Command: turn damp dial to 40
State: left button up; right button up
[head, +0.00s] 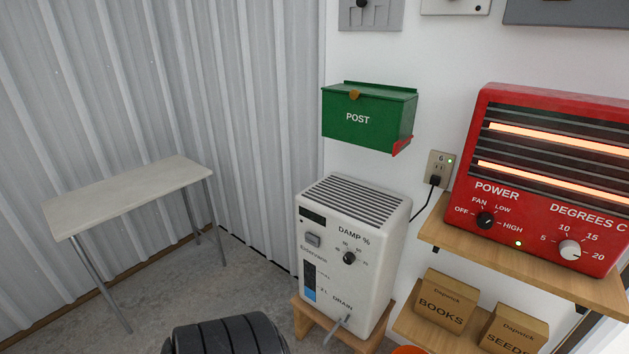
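The damp dial (349,258) is a small dark knob on the front of a white dehumidifier (378,274), under the words "DAMP %". Small numbers ring the dial, but they are too small to read surely, and I cannot tell where the knob points. The dehumidifier stands upright on a low wooden stand (303,317) against the white wall. A dark display strip and a grey button sit left of the dial. Neither of my grippers is in view.
A red heater (553,180) with two glowing bars stands on a wooden shelf (520,264) at the right. Boxes (446,302) sit below. A green post box (368,117) hangs above the dehumidifier.

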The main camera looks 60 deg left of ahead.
aim_at(349, 257)
jog(key=u, duration=1.7)
